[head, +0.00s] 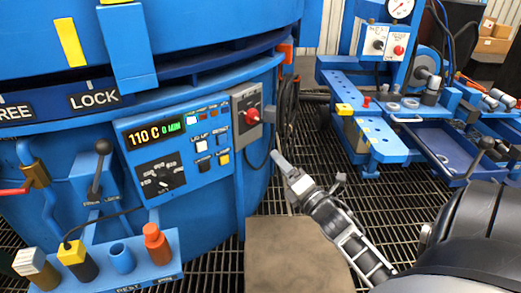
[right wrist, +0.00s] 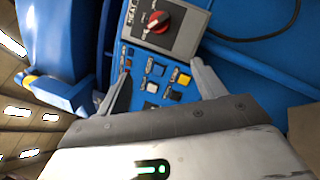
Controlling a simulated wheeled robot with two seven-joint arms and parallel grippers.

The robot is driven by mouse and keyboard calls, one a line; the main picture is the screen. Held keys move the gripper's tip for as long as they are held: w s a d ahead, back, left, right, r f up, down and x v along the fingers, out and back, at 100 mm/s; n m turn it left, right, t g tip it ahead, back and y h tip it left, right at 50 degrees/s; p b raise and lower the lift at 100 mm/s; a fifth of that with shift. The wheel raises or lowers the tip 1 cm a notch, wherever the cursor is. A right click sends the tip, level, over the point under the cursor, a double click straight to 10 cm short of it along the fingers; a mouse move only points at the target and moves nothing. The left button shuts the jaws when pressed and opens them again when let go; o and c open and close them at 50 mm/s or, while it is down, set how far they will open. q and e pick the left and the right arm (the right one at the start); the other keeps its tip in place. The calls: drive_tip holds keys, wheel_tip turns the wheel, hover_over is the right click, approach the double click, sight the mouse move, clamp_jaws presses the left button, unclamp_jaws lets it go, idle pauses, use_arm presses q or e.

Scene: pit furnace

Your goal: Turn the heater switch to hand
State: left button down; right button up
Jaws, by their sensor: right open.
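The heater switch is a red knob (head: 253,117) on a grey plate (head: 246,103) on the blue furnace wall, right of the control panel. In the right wrist view the red knob (right wrist: 158,20) sits near the top, beside a partly visible label that starts "HEAT". Its position words are too small to read. My right gripper (head: 283,164) is below and to the right of the switch, apart from it. In the right wrist view its fingers (right wrist: 165,78) are spread with nothing between them. My left gripper is out of view.
The control panel (head: 178,148) with a lit display, buttons and a black dial is left of the switch. A blue rack (head: 120,282) with coloured handles stands lower left. A blue bench (head: 385,150) is at right. Open grating lies between furnace and bench.

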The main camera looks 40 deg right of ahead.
drive_tip(key=d+n+t+b, duration=0.1)
drive_tip(key=d+n+b, duration=0.1)
drive_tip(key=d+n, duration=0.1)
drive_tip(key=b, duration=0.3)
approach(258, 121)
drive_tip(key=x, duration=0.8)
drive_tip(key=shift+w+d, duration=0.1)
drive_tip(key=shift+w, duration=0.05)
drive_tip(key=shift+w+d+r, duration=0.1)
drive_tip(key=shift+w+r, duration=0.05)
drive_tip(key=shift+w, duration=0.25)
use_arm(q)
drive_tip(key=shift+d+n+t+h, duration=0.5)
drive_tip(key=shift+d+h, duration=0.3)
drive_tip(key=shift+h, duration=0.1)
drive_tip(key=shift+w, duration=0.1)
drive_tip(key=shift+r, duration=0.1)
use_arm(e)
drive_tip(key=c, duration=1)
